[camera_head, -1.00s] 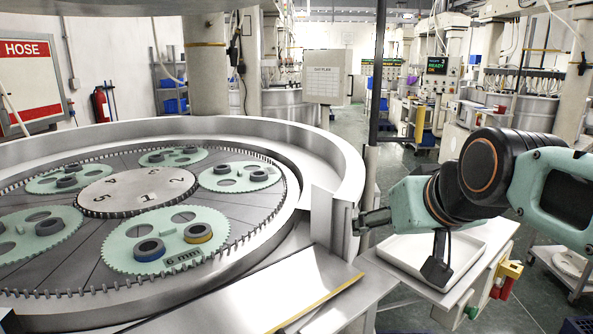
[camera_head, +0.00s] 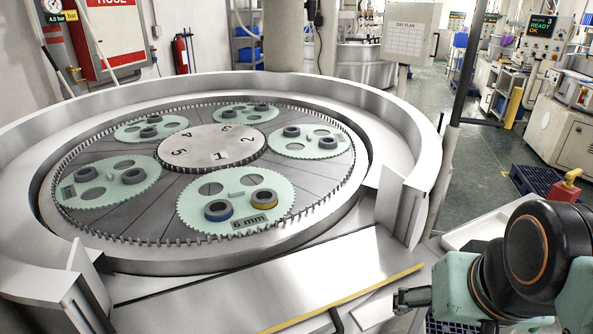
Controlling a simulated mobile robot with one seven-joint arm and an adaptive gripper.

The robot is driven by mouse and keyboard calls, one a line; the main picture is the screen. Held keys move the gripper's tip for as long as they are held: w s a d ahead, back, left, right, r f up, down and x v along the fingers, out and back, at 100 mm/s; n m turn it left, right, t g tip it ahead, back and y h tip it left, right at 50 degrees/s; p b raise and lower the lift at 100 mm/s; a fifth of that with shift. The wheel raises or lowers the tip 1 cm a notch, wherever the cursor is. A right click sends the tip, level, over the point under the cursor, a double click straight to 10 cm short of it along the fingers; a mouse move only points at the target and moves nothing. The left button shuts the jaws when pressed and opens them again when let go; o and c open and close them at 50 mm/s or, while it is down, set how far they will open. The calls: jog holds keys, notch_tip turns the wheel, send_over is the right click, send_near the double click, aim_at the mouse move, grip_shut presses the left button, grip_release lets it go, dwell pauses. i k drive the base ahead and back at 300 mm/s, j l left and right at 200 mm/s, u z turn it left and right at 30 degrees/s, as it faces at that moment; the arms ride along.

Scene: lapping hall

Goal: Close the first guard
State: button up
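The lapping machine's ring wall (camera_head: 408,122) has a gap at the front. A flat pale metal panel (camera_head: 285,280) with a yellow strip along its front edge lies sloping outward across this gap. It looks like a guard in its lowered position. Upright end posts of the wall stand at both sides of the gap, the right one (camera_head: 412,205) near the panel's right end. My gripper (camera_head: 398,301) is at the lower right, pointing left, close to the panel's right front corner in the picture. I cannot tell whether it touches anything or how far its fingers are apart.
Green toothed carriers (camera_head: 235,188) with dark rings lie on the plate around a numbered centre disc (camera_head: 210,147). A white tray (camera_head: 490,222) is partly hidden behind my arm. A dark post (camera_head: 466,70) and the day plan board (camera_head: 410,33) stand behind.

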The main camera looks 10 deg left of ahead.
aim_at(273, 294)
jog(key=k+j+u, duration=0.15)
jog(key=u, duration=0.25)
jog(key=k+j+u, duration=0.1)
jog(key=j+u, duration=0.35)
